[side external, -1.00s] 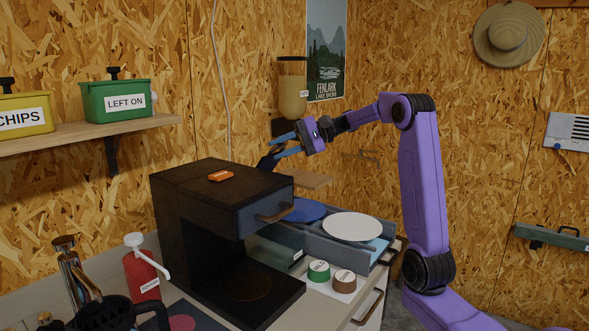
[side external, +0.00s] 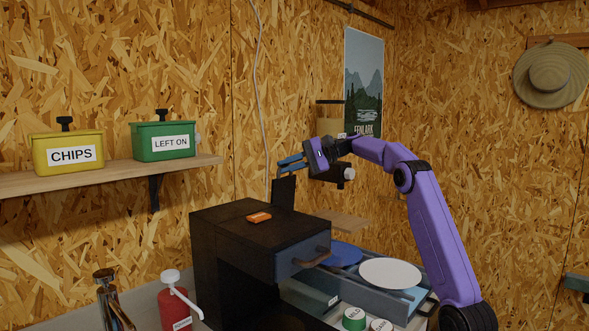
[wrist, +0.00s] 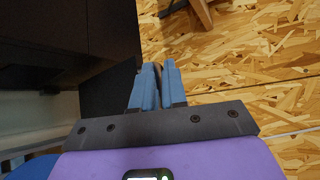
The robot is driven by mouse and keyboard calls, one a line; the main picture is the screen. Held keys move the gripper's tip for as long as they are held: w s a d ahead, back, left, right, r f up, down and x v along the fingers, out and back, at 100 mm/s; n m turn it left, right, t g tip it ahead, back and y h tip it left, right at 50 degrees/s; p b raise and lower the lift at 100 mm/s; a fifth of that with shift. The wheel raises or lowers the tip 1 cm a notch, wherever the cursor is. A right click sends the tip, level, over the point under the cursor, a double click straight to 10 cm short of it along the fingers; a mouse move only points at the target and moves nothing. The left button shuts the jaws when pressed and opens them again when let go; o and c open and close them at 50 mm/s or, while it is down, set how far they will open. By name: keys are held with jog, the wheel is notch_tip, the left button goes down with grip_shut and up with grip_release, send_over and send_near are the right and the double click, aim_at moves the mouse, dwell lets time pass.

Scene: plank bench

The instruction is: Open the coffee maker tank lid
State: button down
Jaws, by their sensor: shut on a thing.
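The coffee maker (side external: 228,222) is a dark box-shaped machine on the counter. Its tank lid (side external: 284,194) is a black panel standing up at the back right edge of the top. My gripper (side external: 281,164) is at the lid's upper end, with its blue fingers shut on the lid's grip. In the wrist view, my gripper (wrist: 156,76) has its fingers close together around a small brownish-grey part. The dark lid panel (wrist: 106,92) lies just left of them. The fingers hide most of the grip, and the tank opening is not visible.
An orange block (side external: 259,217) lies on the machine's top. A wall-mounted dispenser (side external: 330,118) and poster (side external: 364,75) are behind my arm.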

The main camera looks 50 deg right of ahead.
jog(key=shift+w+a+f, duration=0.1)
jog(key=shift+w+f, duration=0.1)
jog(key=shift+w, duration=0.5)
jog(key=shift+w+f, duration=0.2)
jog(key=shift+w, duration=0.45)
jog(key=shift+w+a+f, duration=0.1)
jog(key=shift+w+f, duration=0.1)
jog(key=shift+w, duration=0.7)
jog(key=c, duration=1.2)
grip_release()
jog(key=shift+d, duration=0.1)
jog(key=v, duration=0.8)
jog(key=shift+w+r, duration=0.1)
jog(key=shift+r, duration=0.25)
